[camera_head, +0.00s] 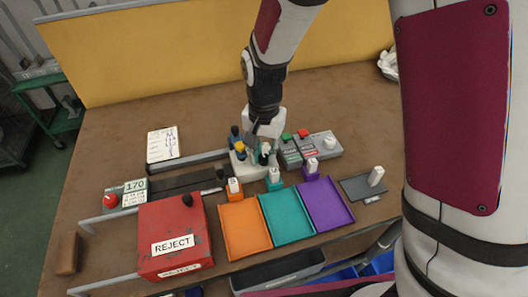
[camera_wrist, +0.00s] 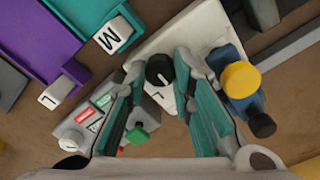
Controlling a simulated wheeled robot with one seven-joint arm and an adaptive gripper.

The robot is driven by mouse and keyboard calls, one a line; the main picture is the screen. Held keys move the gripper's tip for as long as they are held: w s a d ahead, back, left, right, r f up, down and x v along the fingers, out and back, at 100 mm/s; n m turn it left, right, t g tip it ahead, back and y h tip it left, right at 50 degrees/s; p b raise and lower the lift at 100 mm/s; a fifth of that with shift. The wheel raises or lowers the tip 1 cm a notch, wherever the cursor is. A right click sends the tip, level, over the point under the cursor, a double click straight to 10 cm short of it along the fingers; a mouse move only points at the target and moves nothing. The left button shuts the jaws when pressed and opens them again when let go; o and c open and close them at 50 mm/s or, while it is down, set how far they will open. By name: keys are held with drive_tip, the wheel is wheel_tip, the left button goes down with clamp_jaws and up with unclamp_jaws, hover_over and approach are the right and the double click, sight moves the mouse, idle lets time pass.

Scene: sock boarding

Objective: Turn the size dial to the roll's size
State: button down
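The size dial (camera_wrist: 160,71) is a black knob with a white pointer mark on a pale box (camera_wrist: 200,32). A dark mark like an "L" shows beside it. My gripper (camera_wrist: 160,76) is over the dial, its two teal-padded fingers apart, one on each side of the knob; whether they touch it I cannot tell. In the head view my gripper (camera_head: 259,146) points down at the pale box (camera_head: 247,168) and hides the dial. I cannot make out the roll or its size with certainty.
A blue part with a yellow cap (camera_wrist: 241,80) stands close beside the right finger. A grey box with green button (camera_wrist: 137,135) is by the left finger. Orange (camera_head: 245,230), teal (camera_head: 287,217) and purple (camera_head: 326,205) trays lie in front, left of a grey pad (camera_head: 354,189). A red REJECT box (camera_head: 172,222) is at left.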

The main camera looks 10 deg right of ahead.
sight(264, 156)
drive_tip(key=shift+n, duration=0.4)
drive_tip(key=n, duration=0.3)
drive_tip(key=shift+n, duration=0.3)
drive_tip(key=shift+n+p, duration=0.45)
drive_tip(key=shift+n, duration=1.75)
drive_tip(key=c, duration=1.7)
unclamp_jaws()
drive_tip(key=shift+o, duration=0.2)
wheel_tip(264, 156, up, 12)
